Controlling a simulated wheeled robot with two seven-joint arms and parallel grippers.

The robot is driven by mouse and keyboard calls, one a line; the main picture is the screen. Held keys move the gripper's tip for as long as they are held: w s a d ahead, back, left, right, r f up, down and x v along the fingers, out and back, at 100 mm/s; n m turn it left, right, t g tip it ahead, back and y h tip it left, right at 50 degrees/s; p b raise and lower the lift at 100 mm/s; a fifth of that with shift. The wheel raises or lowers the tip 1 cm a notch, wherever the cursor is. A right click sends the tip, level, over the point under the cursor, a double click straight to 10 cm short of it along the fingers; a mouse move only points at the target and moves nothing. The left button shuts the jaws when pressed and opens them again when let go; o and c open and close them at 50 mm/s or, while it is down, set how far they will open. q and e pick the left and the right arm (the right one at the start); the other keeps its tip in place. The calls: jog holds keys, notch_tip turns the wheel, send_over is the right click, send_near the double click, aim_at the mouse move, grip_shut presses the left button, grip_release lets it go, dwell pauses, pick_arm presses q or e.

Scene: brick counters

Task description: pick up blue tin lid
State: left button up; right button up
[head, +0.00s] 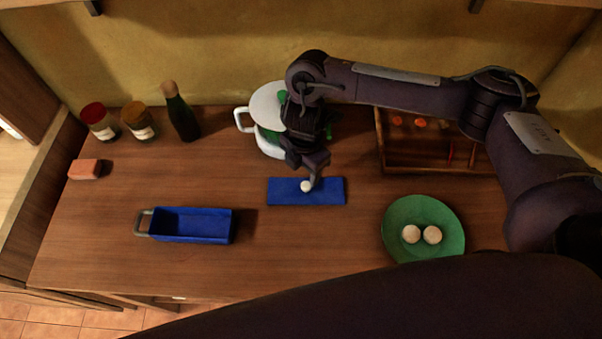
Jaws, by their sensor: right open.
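The blue tin lid (330,192) is a flat blue rectangle with a round white knob. It lies on the wooden counter near the middle of the head view. My right gripper (311,182) points down right at the knob, open. Its fingers partly overlap the knob, and I cannot tell whether they touch it. The blue tin (190,238), an open rectangular box with a handle at its left end, stands to the left of the lid. My left gripper is out of the frame.
A white pot (243,121) with a pale lid stands behind my right gripper. A green plate (423,214) with two pale round items is at the right. A wooden tray (437,164) is behind it. Jars (138,121), a dark bottle (182,117) and a reddish block (84,169) stand left.

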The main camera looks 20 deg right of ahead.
aim_at(306, 185)
jog(key=shift+s+f, duration=0.15)
jog(key=shift+f, duration=0.4)
jog(key=shift+s+f, duration=0.15)
jog(key=shift+f, duration=0.35)
jog(key=shift+f+b, duration=0.3)
jog(key=shift+f, duration=0.05)
jog(key=f, duration=0.3)
jog(key=f+b, duration=0.1)
jog(key=shift+w+d+f, duration=0.2)
jog(key=shift+w+d, duration=0.1)
jog(key=shift+f, duration=0.1)
jog(key=shift+c, duration=1.8)
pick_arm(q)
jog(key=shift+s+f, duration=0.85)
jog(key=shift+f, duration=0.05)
pick_arm(e)
jog(key=c, duration=0.7)
